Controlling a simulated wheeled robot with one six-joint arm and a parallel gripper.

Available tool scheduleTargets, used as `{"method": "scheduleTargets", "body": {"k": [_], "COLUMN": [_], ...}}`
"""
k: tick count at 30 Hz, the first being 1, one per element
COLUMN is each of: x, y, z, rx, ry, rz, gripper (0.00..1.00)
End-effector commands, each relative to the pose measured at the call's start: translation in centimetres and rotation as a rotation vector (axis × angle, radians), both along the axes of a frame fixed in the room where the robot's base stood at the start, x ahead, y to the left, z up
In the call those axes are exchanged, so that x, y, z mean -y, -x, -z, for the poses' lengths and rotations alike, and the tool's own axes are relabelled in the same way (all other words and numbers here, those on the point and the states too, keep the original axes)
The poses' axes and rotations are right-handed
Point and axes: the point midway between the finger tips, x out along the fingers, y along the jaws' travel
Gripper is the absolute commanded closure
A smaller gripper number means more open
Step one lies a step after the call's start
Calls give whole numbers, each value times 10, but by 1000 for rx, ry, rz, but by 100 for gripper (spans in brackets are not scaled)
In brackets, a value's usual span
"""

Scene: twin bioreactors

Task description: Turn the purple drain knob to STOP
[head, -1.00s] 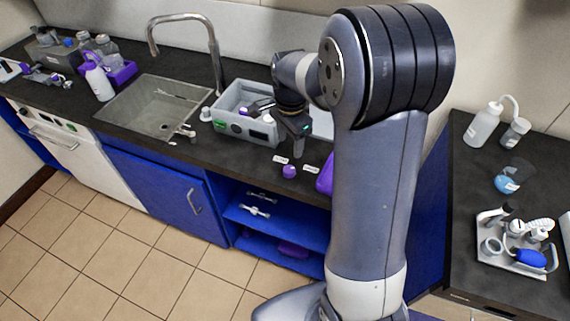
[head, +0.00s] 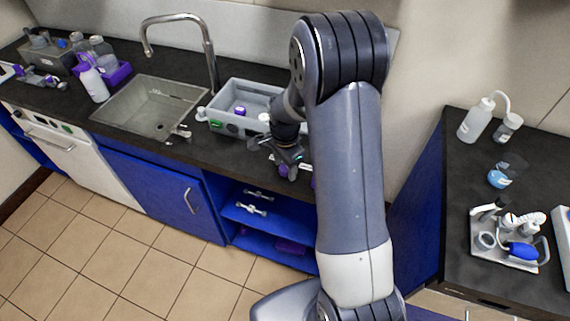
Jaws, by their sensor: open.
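The purple drain knob (head: 283,171) sits at the front edge of the dark counter, below and to the right of the grey tub. My gripper (head: 287,166) is open and is right at the knob, covering most of it from above. Only a little purple shows below the fingers, and I cannot tell whether the fingers touch it or stand around it. The white labels by the knob are mostly hidden, so the knob's setting cannot be read.
A grey tub (head: 225,128) with small items stands behind my gripper. The sink (head: 150,108) with its tall tap (head: 208,60) is to the left. An open blue shelf (head: 262,225) is below the counter. A side counter (head: 475,165) with bottles and a tool tray is at the right.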

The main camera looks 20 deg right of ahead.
Motion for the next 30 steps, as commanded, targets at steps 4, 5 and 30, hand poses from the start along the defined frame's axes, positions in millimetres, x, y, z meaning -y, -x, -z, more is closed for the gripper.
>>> {"method": "scheduleTargets", "body": {"k": [4,5,30], "x": [0,0,0], "y": [0,0,0], "z": [0,0,1], "rx": [0,0,0], "ry": [0,0,0], "rz": [0,0,-58], "gripper": [48,51,91]}}
